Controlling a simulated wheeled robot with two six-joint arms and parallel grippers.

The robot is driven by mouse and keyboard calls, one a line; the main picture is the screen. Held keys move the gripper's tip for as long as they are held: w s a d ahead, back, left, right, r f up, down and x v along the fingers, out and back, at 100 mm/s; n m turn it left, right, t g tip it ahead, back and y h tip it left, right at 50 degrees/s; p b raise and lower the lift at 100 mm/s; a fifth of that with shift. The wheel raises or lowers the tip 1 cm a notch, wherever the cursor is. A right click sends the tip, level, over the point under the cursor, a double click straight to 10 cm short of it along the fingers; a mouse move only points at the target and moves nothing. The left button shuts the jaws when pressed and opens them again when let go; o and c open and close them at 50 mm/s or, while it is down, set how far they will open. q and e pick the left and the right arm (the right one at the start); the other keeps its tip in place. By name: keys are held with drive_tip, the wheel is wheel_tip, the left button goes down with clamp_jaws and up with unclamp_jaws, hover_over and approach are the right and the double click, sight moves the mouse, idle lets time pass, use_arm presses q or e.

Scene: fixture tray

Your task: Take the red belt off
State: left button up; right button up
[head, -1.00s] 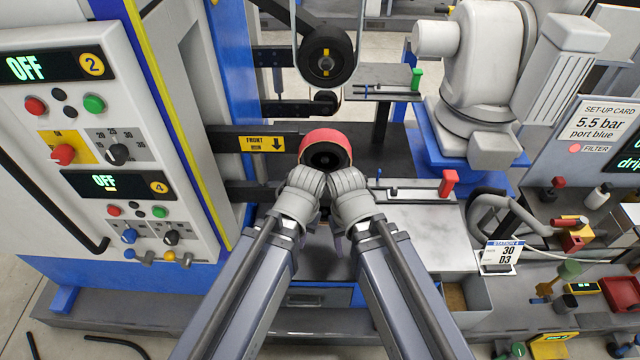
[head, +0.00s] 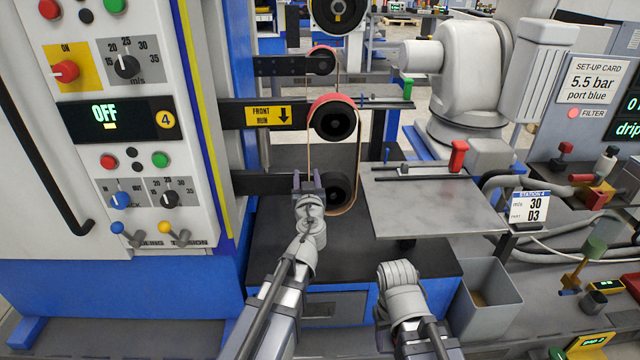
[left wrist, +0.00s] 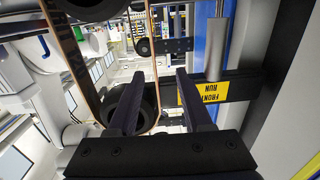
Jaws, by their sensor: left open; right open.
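The red belt (head: 333,99) shows its red face over the top of a black front wheel (head: 334,123). My left gripper (head: 309,182) is open beside the belt's left strand, below the front wheel. In the left wrist view a belt strand (left wrist: 154,48) appears between the open fingers (left wrist: 159,73); depth is unclear. My right gripper (head: 398,272) is low at right, apart from the belt, its fingers hidden.
A grey side table (head: 435,205) stands right of the belt, with a red clamp (head: 457,156) on its back edge. The control panel (head: 120,120) is close on the left. A FRONT RUN arm (head: 266,114) reaches to the wheel. A grey bin (head: 488,297) stands right.

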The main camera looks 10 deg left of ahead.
use_arm(q)
drive_tip(key=d+x, duration=0.1)
drive_tip(key=x, duration=0.8)
drive_tip(key=shift+w+f+h, duration=0.15)
drive_tip(key=shift+w+h, duration=0.15)
drive_tip(key=shift+w, duration=0.3)
drive_tip(key=shift+c, duration=0.3)
drive_tip(key=c, duration=0.7)
clamp_jaws()
idle(0.5)
